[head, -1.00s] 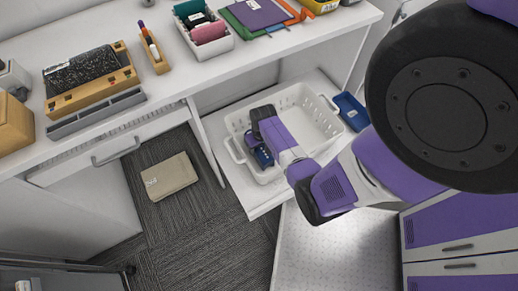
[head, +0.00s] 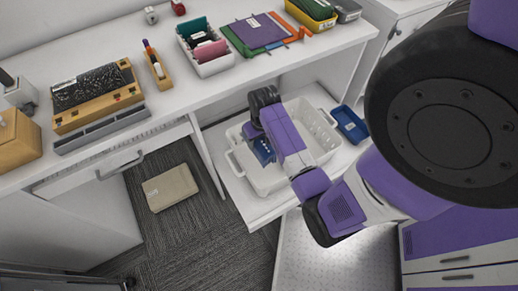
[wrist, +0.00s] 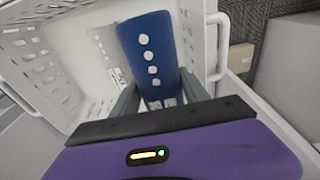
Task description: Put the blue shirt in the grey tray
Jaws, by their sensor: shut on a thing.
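The blue shirt (wrist: 152,55) is a narrow folded blue bundle with a row of white buttons. My gripper (wrist: 165,92) is shut on its near end. In the head view the shirt (head: 262,151) shows below my gripper, over the left part of a white slotted basket (head: 236,166). My arm hides part of the basket, and I cannot tell how high the shirt is above its floor. A long grey tray (head: 100,128) lies along the desk's front edge at left. I cannot tell for certain whether that is the tray named.
A small blue bin (head: 350,124) stands right of the basket on the low white shelf. A pale grey item (wrist: 106,58) lies in the basket beside the shirt. A beige box (head: 170,188) lies on the carpet. The desk (head: 185,100) holds wooden organizers, folders and bins.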

